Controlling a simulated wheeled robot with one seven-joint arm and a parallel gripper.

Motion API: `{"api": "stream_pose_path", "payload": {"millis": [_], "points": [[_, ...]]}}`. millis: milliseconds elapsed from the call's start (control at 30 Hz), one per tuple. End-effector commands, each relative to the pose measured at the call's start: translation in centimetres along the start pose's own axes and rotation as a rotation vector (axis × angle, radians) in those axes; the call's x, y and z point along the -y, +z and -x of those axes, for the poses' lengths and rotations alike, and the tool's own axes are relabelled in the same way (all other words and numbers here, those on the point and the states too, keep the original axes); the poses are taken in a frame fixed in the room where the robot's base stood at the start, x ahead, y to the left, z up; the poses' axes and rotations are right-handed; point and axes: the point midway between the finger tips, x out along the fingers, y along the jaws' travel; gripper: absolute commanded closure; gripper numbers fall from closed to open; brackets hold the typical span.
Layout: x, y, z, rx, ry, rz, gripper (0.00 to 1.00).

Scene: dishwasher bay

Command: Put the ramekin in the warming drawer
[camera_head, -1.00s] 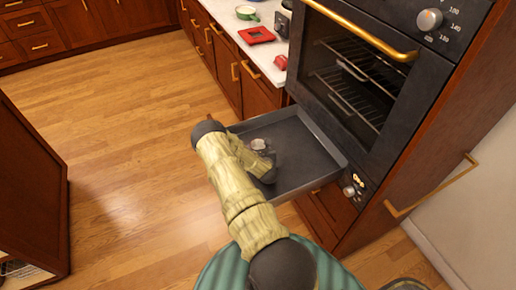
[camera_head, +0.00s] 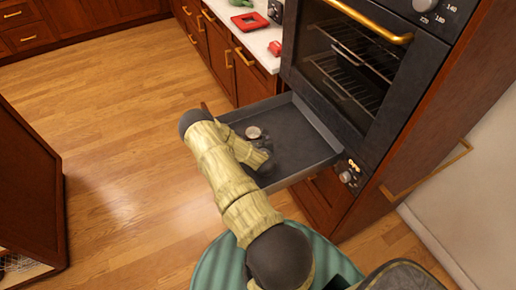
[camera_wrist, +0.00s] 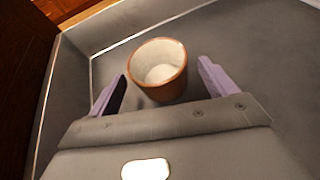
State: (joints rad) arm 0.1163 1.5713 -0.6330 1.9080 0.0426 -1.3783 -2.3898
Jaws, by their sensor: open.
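The ramekin (camera_wrist: 157,70), brown outside and white inside, stands upright on the floor of the pulled-out warming drawer (camera_wrist: 237,45). In the head view the ramekin (camera_head: 254,132) is small and pale, near the left part of the grey drawer (camera_head: 318,125). My gripper (camera_wrist: 160,73) is open; its two pale purple fingers are at either side of the ramekin's near part, with visible gaps and no clear contact. In the head view my forearm reaches over the drawer's near left edge and hides part of it; the fingers are not clearly visible there.
The oven (camera_head: 345,55) with a gold handle is above the drawer. The counter (camera_head: 262,37) at the back holds a red dish (camera_head: 249,23), a small red object (camera_head: 275,47) and a partly seen green item (camera_head: 241,3). Wooden floor on the left is clear.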

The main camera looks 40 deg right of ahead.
Motion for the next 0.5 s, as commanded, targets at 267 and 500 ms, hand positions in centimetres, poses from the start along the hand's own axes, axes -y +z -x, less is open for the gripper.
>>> {"api": "stream_pose_path", "payload": {"millis": [267, 500], "points": [[0.0, -0.1, 4.2, -0.002, -0.001, 0.002, 0.16], [0.0, -0.1, 7.6, -0.002, -0.001, 0.001, 0.16]]}}
